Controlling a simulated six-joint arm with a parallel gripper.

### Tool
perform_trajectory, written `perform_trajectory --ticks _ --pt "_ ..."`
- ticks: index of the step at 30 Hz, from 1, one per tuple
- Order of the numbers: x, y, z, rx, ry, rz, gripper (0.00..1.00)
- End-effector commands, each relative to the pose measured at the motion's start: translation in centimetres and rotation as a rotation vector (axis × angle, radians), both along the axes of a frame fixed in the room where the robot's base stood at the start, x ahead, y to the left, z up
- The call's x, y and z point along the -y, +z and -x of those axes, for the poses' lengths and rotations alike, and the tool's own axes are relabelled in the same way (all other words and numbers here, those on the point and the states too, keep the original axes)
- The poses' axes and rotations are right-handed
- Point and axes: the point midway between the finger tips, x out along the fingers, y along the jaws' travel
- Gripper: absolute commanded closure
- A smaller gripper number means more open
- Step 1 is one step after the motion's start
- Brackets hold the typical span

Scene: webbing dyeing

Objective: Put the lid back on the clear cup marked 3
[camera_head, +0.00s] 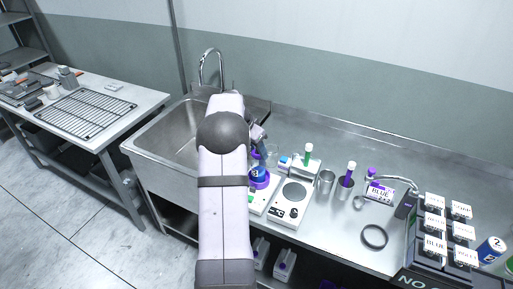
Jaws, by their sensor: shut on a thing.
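My gripper (259,140) is small and dark in this view, just right of my arm's elbow, above the counter beside the sink. It is shut on a small purple piece (256,154) that looks like a lid; my arm hides part of it. Below it stands a container with blue contents (258,172) in a purple ring (261,182), partly behind my arm. A faint clear cup (272,154) stands just behind. I cannot read a 3 on either.
A scale (290,204), metal cups (325,182) and a green-filled tube (307,154) stand to the right. The sink (172,140) is left; counter behind the cups is clear.

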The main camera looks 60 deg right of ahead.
Motion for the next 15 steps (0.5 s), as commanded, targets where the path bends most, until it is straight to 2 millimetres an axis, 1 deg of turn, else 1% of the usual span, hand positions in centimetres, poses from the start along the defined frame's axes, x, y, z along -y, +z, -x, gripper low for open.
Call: perform_trajectory --ticks 1,6,10,15 --pt "0.0 -0.8 0.0 -0.001 0.000 -0.001 0.79" --pt "0.0 -2.1 0.0 0.000 -0.001 0.000 0.79" --pt "0.0 -2.8 0.0 0.001 -0.001 0.001 0.79" --pt "0.0 -3.2 0.0 0.001 -0.001 0.001 0.79"
